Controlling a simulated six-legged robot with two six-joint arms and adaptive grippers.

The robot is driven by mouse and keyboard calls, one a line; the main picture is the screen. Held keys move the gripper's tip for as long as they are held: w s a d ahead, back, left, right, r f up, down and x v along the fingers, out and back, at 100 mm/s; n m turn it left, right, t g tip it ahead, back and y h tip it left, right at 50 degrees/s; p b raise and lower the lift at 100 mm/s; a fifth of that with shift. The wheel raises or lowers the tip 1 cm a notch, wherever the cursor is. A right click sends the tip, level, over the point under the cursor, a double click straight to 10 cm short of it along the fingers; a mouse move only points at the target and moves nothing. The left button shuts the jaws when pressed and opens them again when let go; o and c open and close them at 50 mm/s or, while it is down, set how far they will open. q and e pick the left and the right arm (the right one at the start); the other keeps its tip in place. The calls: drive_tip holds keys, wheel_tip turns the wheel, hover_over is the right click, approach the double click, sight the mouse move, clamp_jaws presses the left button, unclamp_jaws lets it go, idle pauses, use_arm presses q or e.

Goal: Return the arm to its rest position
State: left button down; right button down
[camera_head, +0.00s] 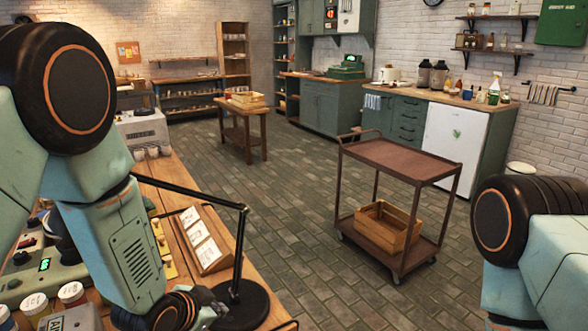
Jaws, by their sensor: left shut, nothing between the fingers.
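My left arm comes in from the left edge and bends down over the wooden work table (180,180). My left gripper (203,308) is at the lower edge of the view, low over the table beside the base of a black desk lamp (245,305). It is dark, small and partly cut off by the frame; it is shut and holds nothing. I cannot tell whether it touches the lamp base. My right arm shows only as a pale green link with a dark joint at the right edge; its gripper is out of view.
A wooden rack with white cards (213,257) stands on the table. Paint jars (72,294) and a green device (40,275) with a lit display are at lower left. A brown cart (405,160) holds a wooden crate (385,240). The tiled floor between is clear.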

use_arm(q)
drive_tip(key=s+a+f+n+g+y, duration=0.1)
drive_tip(key=s+f, duration=0.4)
drive_tip(key=s, duration=0.6)
drive_tip(key=s+a+f+n+g+b, duration=0.1)
drive_tip(key=s+f+n+g, duration=0.3)
drive_tip(key=s, duration=0.7)
drive_tip(key=s+a+f+n+g+y+b, duration=0.1)
drive_tip(key=s+a+f+n+g, duration=0.2)
drive_tip(key=s+f, duration=0.4)
drive_tip(key=s+n, duration=0.1)
drive_tip(key=s, duration=0.3)
drive_tip(key=shift+a+f+y, duration=0.25)
drive_tip(key=shift+f+y, duration=0.05)
drive_tip(key=shift+f, duration=0.1)
